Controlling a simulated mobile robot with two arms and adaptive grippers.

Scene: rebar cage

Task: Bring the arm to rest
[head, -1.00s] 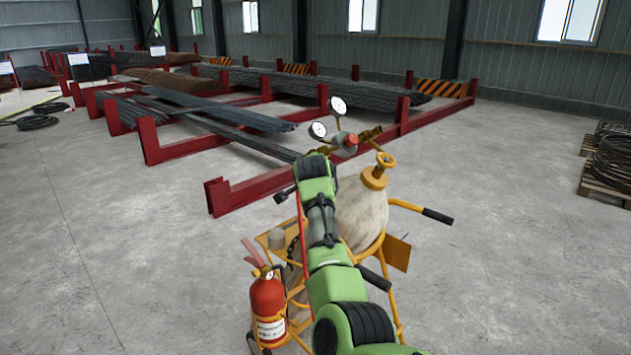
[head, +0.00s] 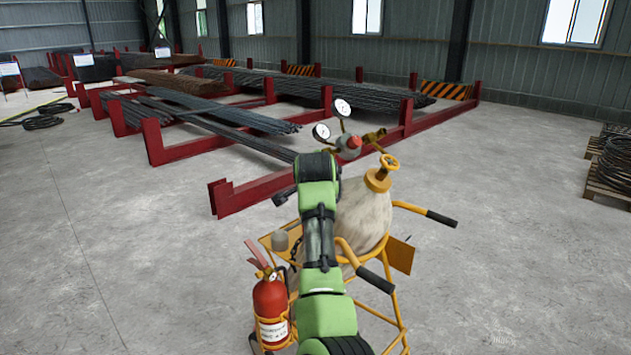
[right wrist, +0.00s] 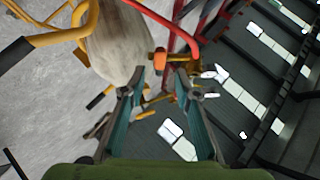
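My green arm (head: 320,225) reaches up from the bottom of the head view, in front of a pale gas cylinder (head: 362,215) on a yellow cart. Its gripper is hidden there. In the right wrist view, my right gripper (right wrist: 160,78) has its two teal fingers spread apart, with nothing held between them. The cylinder (right wrist: 115,45) shows there beyond the left finger, with a red hose (right wrist: 170,25) above the fingers. My left gripper is in neither view.
Red racks (head: 235,198) with steel bars stand behind. Open floor lies left and right; coiled wire (head: 615,160) sits far right.

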